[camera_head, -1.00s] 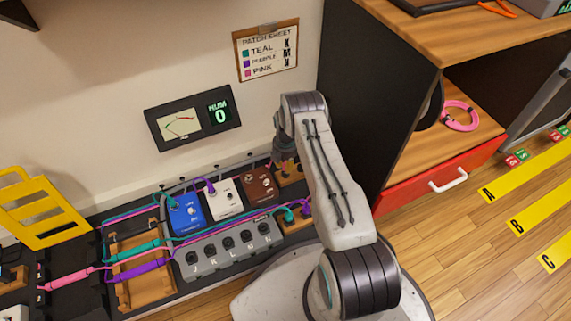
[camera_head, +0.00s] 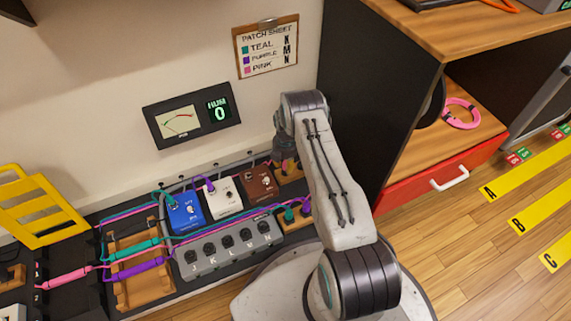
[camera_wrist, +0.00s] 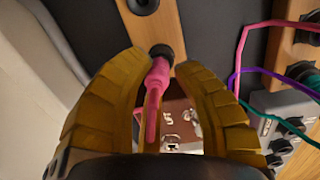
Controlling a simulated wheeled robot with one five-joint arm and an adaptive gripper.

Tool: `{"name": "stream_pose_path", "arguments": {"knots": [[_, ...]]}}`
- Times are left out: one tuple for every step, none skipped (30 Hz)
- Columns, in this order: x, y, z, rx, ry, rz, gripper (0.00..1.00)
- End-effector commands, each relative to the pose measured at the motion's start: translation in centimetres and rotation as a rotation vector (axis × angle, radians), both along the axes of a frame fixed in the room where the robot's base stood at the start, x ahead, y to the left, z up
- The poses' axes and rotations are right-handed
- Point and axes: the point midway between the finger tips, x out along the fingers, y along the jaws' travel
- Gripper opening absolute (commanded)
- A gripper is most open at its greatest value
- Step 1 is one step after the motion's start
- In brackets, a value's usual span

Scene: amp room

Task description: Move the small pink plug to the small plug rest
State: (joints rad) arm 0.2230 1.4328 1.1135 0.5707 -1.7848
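The small pink plug (camera_wrist: 158,80) stands between my fingertips in the wrist view. Its front end is at a dark round hole in a narrow wooden block (camera_wrist: 166,22), which has another hole farther up. My gripper (camera_wrist: 161,72) has yellow fingers bent in close on both sides of the plug and looks shut on it. In the head view my gripper (camera_head: 287,166) is low over the wooden block (camera_head: 291,179) to the right of the brown pedal (camera_head: 260,184). The plug is hard to make out there. I cannot tell which block is the small plug rest.
Purple and teal plugs sit in a front wooden block (camera_head: 291,224). Cables cross the board. The black cabinet (camera_head: 352,90) stands close on the right.

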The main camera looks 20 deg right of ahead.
Motion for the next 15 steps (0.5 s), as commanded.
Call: {"name": "stream_pose_path", "arguments": {"knots": [[0.0,0.0,0.0,0.0,0.0,0.0,0.3],[0.0,0.0,0.0,0.0,0.0,0.0,0.33],[0.0,0.0,0.0,0.0,0.0,0.0,0.36],[0.0,0.0,0.0,0.0,0.0,0.0,0.39],[0.0,0.0,-0.01,0.0,0.0,0.0,0.42],[0.0,0.0,-0.01,0.0,0.0,0.0,0.43],[0.0,0.0,-0.01,0.0,0.0,0.0,0.43],[0.0,0.0,-0.01,0.0,0.0,0.0,0.43],[0.0,0.0,-0.01,0.0,0.0,0.0,0.43],[0.0,0.0,-0.01,0.0,0.0,0.0,0.43],[-0.01,0.0,-0.02,0.0,0.0,0.0,0.43],[-0.01,0.0,0.0,0.0,0.0,0.0,0.43],[0.0,0.0,0.05,0.0,0.0,0.0,0.43],[0.01,0.0,0.14,0.0,0.0,0.0,0.43],[0.01,0.0,0.31,0.0,0.0,0.0,0.43]]}}
